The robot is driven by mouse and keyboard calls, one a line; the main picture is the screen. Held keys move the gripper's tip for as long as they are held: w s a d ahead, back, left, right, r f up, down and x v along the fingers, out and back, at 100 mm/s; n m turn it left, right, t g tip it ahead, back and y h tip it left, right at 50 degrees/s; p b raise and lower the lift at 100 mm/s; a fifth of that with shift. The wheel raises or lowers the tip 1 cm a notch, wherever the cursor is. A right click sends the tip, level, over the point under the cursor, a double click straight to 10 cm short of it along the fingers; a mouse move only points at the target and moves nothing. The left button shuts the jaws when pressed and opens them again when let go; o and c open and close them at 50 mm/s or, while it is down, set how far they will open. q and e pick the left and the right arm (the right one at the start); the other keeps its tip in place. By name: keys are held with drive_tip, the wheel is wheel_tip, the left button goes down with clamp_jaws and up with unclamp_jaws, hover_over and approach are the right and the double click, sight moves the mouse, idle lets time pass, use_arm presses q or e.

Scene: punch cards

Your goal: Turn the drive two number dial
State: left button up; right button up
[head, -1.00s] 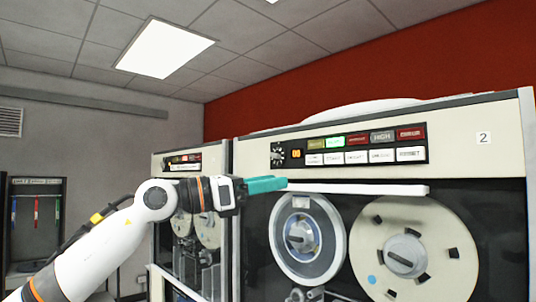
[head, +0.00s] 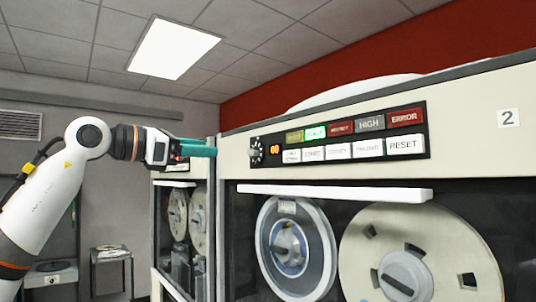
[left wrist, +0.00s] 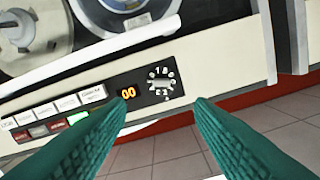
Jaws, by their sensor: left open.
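The fingers also show in the left wrist view (left wrist: 160,110). My right gripper is not in view.
The drive two cabinet (head: 466,115) carries a "2" label (head: 508,118) and a button panel (head: 345,135). A white bar (head: 335,192) juts out below the panel, above two tape reels. Another cabinet (head: 160,240) stands to the left.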

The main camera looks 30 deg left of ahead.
sight(250, 151)
use_arm(q)
drive_tip(key=p+x, duration=0.4)
drive_tip(key=x, duration=0.6)
drive_tip(key=shift+w+r+p, duration=0.2)
drive_tip(key=shift+w+p, duration=0.1)
drive_tip(key=shift+p, duration=0.1)
drive_tip(key=shift+w, duration=0.2)
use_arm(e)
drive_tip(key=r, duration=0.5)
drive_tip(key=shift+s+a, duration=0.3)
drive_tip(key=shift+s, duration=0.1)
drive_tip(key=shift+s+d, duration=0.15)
use_arm(q)
drive_tip(key=shift+d, duration=0.1)
drive_tip(key=c, duration=1)
drive_tip(key=shift+f, duration=0.1)
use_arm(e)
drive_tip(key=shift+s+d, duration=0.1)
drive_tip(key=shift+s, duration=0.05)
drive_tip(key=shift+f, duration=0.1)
